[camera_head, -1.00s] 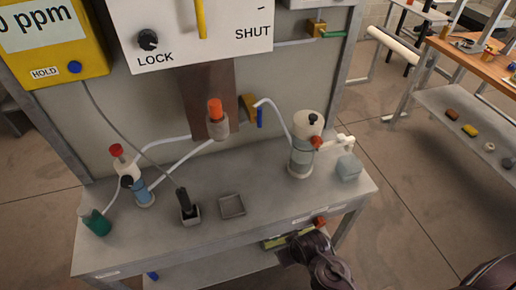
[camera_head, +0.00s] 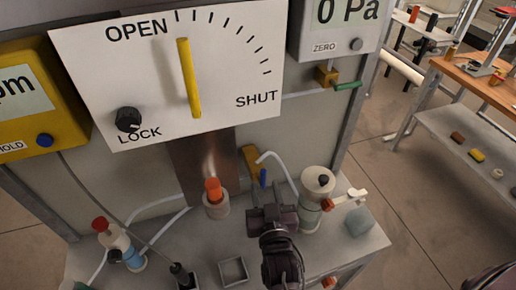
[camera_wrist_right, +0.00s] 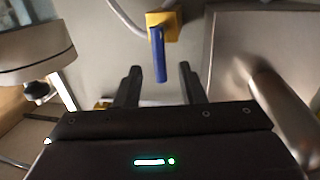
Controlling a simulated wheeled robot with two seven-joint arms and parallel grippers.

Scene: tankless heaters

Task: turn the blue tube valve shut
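The blue tube valve handle (camera_head: 262,178) hangs down from a brass-yellow block (camera_head: 249,160) on the back panel, with a white tube running from it. In the right wrist view the blue handle (camera_wrist_right: 158,55) points down from the block (camera_wrist_right: 162,22). My right gripper (camera_head: 272,210) is in front of and just below the valve in the head view. In the wrist view its two fingers (camera_wrist_right: 159,70) are apart, with the handle's lower end appearing between them. Contact cannot be told. My left gripper is not in view.
A white dial board (camera_head: 225,80) marked OPEN and SHUT has a yellow pointer (camera_head: 188,78) near upright and a LOCK knob (camera_head: 128,119). An orange-capped fitting (camera_head: 214,200) stands left of my gripper.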

